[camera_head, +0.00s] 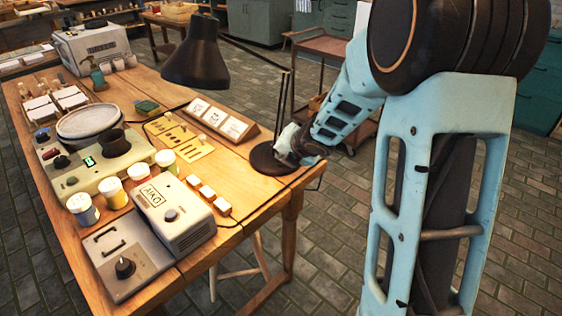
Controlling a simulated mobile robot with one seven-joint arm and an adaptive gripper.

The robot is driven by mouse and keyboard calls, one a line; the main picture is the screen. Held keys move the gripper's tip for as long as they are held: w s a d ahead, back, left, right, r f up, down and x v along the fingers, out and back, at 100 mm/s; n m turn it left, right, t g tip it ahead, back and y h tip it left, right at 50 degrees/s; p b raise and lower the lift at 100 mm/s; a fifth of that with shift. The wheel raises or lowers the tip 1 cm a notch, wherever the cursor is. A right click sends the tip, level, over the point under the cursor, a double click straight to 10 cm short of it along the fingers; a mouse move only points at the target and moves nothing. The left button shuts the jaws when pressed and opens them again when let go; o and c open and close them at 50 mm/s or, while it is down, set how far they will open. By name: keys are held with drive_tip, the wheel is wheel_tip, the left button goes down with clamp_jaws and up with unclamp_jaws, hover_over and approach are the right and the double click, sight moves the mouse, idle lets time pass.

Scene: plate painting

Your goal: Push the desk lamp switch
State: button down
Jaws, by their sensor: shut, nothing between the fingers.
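The desk lamp has a black shade (196,56) over the table, a thin jointed arm and a round black base (268,158) at the table's right edge. My gripper (283,158) is at the lamp base, pointing down. Its fingers are dark and small here, and it is shut and empty. It seems to touch or nearly touch the base; I cannot tell which. The switch is not visible and may be hidden by my gripper. My light-blue arm reaches in from the right.
The wooden table (262,200) holds a grey control box (170,215), paint jars (112,191), a turntable (90,121), a yellow stencil plate (180,137) and a card holder (222,120). A cart (325,45) stands behind my arm. Brick floor lies to the right.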

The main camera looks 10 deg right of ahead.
sight(282, 165)
wheel_tip(282, 165, up, 6)
drive_tip(key=p, duration=0.5)
drive_tip(key=shift+p, duration=0.35)
